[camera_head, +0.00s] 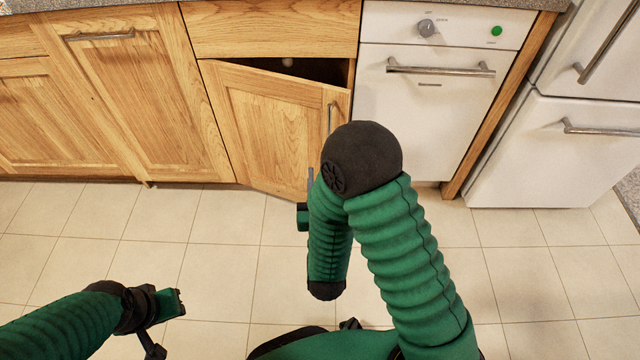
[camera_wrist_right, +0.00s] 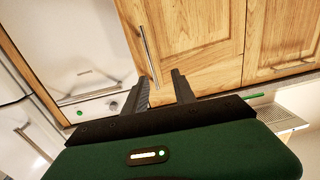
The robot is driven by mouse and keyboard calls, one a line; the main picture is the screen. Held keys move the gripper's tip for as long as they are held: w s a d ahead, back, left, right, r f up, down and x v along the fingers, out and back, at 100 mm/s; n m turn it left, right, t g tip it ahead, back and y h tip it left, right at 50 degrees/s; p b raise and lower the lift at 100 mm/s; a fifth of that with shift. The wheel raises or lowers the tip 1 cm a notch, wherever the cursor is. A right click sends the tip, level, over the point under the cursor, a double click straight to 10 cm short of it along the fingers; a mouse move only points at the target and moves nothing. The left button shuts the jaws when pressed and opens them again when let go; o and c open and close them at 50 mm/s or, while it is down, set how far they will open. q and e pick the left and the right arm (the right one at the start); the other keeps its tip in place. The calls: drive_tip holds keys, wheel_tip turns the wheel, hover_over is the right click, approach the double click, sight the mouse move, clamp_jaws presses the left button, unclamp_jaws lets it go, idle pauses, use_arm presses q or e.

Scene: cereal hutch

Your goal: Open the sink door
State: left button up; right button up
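The sink door (camera_head: 262,125) is a light wooden cabinet door below a wooden drawer front. It stands ajar, its right edge swung out, with a dark gap along its top. Its upright metal bar handle (camera_head: 330,117) is near the right edge and also shows in the right wrist view (camera_wrist_right: 148,55). My right gripper (camera_wrist_right: 161,76) is open, and one end of the handle appears between its fingertips; I cannot tell whether they touch it. In the head view my right arm mostly hides that gripper (camera_head: 310,178). My left gripper (camera_head: 165,318) is low at the left, away from the door, fingers unclear.
A white dishwasher (camera_head: 415,120) with a bar handle stands right of the sink cabinet, and a white fridge (camera_head: 560,150) beyond it. Closed wooden cabinets (camera_head: 125,90) are on the left. The tiled floor (camera_head: 215,275) before the cabinets is clear.

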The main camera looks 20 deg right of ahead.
drive_tip(key=p+v, duration=0.1)
drive_tip(key=v, duration=0.1)
drive_tip(key=p+v, duration=0.1)
drive_tip(key=shift+s+a, duration=0.3)
drive_tip(key=shift+a, duration=0.05)
drive_tip(key=shift+c, duration=0.4)
